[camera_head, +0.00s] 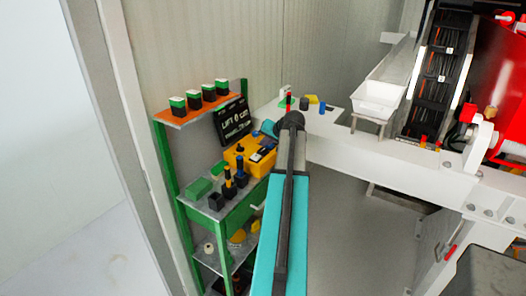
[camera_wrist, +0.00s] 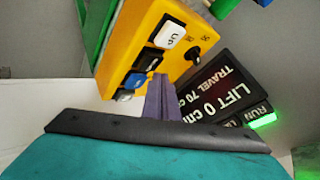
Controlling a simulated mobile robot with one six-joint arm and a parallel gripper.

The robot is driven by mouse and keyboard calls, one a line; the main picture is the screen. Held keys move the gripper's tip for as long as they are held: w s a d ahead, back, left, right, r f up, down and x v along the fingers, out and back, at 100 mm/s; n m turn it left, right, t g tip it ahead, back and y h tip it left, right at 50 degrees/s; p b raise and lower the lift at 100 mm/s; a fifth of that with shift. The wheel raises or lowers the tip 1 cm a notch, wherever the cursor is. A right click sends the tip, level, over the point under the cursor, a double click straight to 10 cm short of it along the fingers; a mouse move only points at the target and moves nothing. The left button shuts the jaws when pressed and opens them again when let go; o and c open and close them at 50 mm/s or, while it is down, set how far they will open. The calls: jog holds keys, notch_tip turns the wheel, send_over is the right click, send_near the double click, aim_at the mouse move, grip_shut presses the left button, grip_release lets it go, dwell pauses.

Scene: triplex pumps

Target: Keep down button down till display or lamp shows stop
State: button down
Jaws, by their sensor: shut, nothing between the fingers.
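A yellow control box (camera_wrist: 180,58) fills the top middle of the wrist view; it also shows on the green shelf in the head view (camera_head: 238,160). It has a white button (camera_wrist: 171,31) with lettering like "UP", a dark button (camera_wrist: 152,59), a blue button (camera_wrist: 134,81) and a black knob (camera_wrist: 194,52). I cannot tell which is the down button. The black display (camera_wrist: 225,88) reads "LIFT 0 cm" and "TRAVEL 70", with a lit green lamp (camera_wrist: 263,120) beside "RUN". My gripper (camera_wrist: 160,82) is shut and empty by the box's lower buttons; contact cannot be told.
The green shelf rack (camera_head: 188,215) holds several small boxes and dark upright tools near the control box. A white bench (camera_head: 350,150) with a white tray (camera_head: 378,98) extends right. Red machinery (camera_head: 500,90) stands at far right.

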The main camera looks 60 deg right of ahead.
aim_at(265, 151)
jog(key=shift+w+a+f+b, duration=0.1)
jog(key=shift+f+b, duration=0.45)
jog(key=shift+f, duration=0.45)
dwell(1.1)
jog(key=shift+r, duration=0.2)
dwell(2.7)
jog(key=shift+r+p, duration=0.5)
jog(key=shift+r, duration=0.3)
jog(key=shift+r, duration=0.15)
jog(key=shift+r+p, duration=1.25)
jog(key=shift+r, duration=1.1)
